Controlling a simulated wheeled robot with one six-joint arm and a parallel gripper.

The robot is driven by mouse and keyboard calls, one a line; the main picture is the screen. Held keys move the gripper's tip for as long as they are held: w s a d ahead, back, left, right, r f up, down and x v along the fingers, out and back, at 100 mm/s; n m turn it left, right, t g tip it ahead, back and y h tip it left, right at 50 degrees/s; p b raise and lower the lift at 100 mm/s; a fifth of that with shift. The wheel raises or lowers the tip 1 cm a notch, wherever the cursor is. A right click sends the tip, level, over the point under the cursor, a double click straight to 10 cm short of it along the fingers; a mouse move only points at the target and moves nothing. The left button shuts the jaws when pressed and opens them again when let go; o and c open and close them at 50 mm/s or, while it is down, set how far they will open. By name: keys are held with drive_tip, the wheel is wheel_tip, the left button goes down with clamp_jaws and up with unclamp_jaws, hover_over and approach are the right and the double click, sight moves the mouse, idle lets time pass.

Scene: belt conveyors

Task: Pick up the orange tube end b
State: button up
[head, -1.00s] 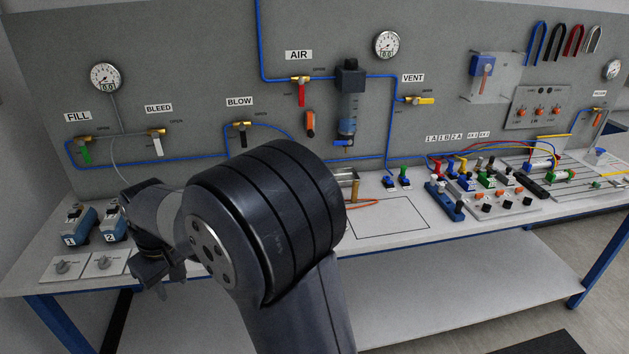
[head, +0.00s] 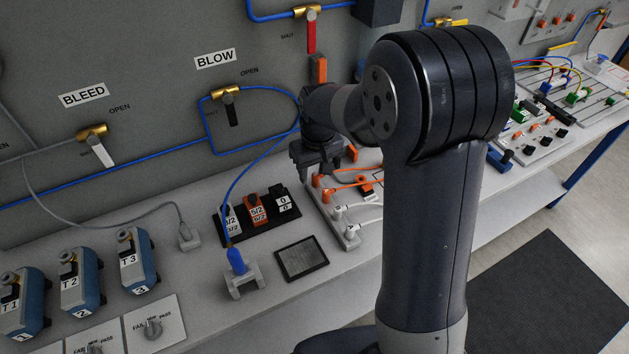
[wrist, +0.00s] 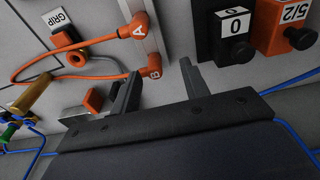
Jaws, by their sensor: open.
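The orange tube end b is an orange elbow marked B (wrist: 154,66) in the wrist view. It sits on a pale strip, below the matching elbow marked A (wrist: 138,28). An orange tube (wrist: 50,50) loops left from the two elbows. In the head view the orange tube (head: 345,184) lies on the bench below my gripper; I cannot tell there which end is B. My gripper (wrist: 158,82) is open and empty. In the wrist view its fingertips lie just below elbow B, one on each side, apart from it. It also shows in the head view (head: 318,160).
A blue plug (head: 236,262) in a holder and a dark mat (head: 301,258) lie nearby. The back panel carries the BLOW valve (head: 228,96).

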sight(316, 174)
drive_tip(key=f, duration=0.1)
drive_tip(key=w+f, duration=0.1)
drive_tip(key=f, duration=0.1)
drive_tip(key=shift+w+d+f+p, duration=0.2)
drive_tip(key=shift+d+p, duration=0.05)
drive_tip(key=shift+p, duration=0.05)
drive_tip(key=shift+f, duration=0.35)
clamp_jaws()
